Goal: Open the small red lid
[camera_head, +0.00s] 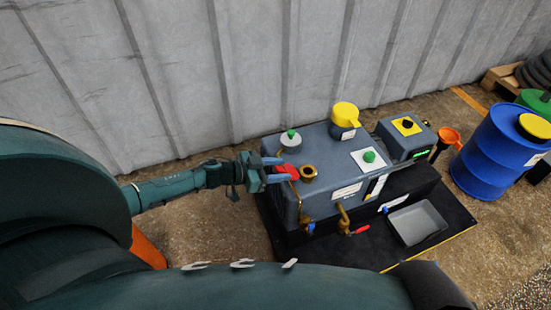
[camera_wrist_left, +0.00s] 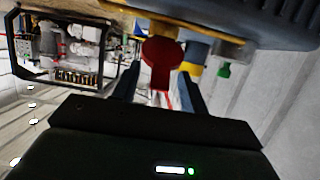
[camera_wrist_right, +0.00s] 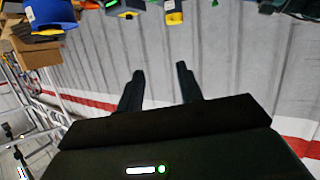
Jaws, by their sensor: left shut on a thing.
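The small red lid (camera_head: 288,171) is at the left end of the grey machine (camera_head: 325,185), beside a round brass neck (camera_head: 308,173) whose top shows uncovered. My left gripper (camera_head: 274,171) comes in from the left and is shut on the red lid. In the left wrist view the red lid (camera_wrist_left: 160,62) stands between the fingers (camera_wrist_left: 158,88). My right gripper shows only in the right wrist view (camera_wrist_right: 160,88); its fingers are apart with nothing between them.
The machine carries a yellow cap (camera_head: 346,113), a green knob (camera_head: 369,156) and brass taps (camera_head: 343,220) in front. A grey tray (camera_head: 417,223) sits on the black base mat. A blue drum (camera_head: 495,150) stands at right, and a corrugated wall (camera_head: 270,65) is behind.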

